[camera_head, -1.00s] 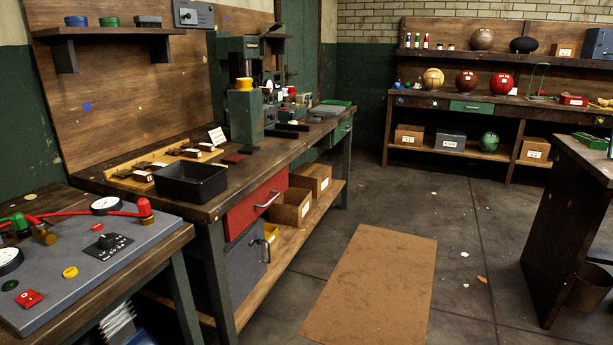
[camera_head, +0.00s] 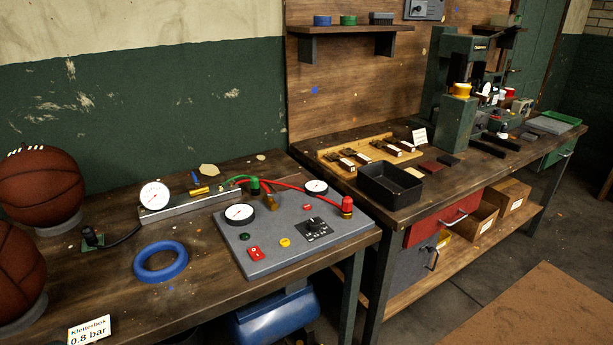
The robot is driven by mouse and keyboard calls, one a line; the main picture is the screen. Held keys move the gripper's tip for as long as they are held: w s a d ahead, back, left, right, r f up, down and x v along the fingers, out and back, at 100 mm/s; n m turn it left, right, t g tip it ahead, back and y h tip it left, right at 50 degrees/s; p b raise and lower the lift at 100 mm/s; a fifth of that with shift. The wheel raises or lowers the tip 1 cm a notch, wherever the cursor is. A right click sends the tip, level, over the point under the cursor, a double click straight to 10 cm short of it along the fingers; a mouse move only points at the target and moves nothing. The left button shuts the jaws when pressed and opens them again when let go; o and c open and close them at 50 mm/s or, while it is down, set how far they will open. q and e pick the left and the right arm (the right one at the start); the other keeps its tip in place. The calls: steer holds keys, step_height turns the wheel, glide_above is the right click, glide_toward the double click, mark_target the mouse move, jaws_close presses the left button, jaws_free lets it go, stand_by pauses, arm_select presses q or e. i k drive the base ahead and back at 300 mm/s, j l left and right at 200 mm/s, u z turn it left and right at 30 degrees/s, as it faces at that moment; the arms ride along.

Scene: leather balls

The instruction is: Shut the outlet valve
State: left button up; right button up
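A grey control panel (camera_head: 285,255) lies on the near wooden bench. A green-topped fitting (camera_head: 254,185) stands at its back edge and a red-topped fitting (camera_head: 347,206) at its right end. A red hose (camera_head: 295,188) links to the fittings, and a green hose (camera_head: 235,180) runs left from the green one. I cannot tell which fitting is the outlet valve, or whether it is open. The panel also bears two white gauges (camera_head: 240,214), a black dial (camera_head: 314,228), a red switch (camera_head: 256,254) and a yellow button (camera_head: 285,242). Neither gripper is in view.
Two brown balls (camera_head: 40,185) stand at the left, near a blue ring (camera_head: 160,261) and a sign (camera_head: 89,329). A metal bar with a gauge (camera_head: 190,205) lies behind. A black tray (camera_head: 389,184) sits on the right bench (camera_head: 440,190).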

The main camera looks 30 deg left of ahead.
mark_target(265, 189)
steer(key=j+u, duration=0.2)
steer(key=u, duration=0.15)
steer(key=i+j+u, duration=0.15)
steer(key=u, duration=0.25)
steer(key=i+j+u, duration=0.1)
steer(key=u, duration=0.25)
steer(key=j, duration=0.1)
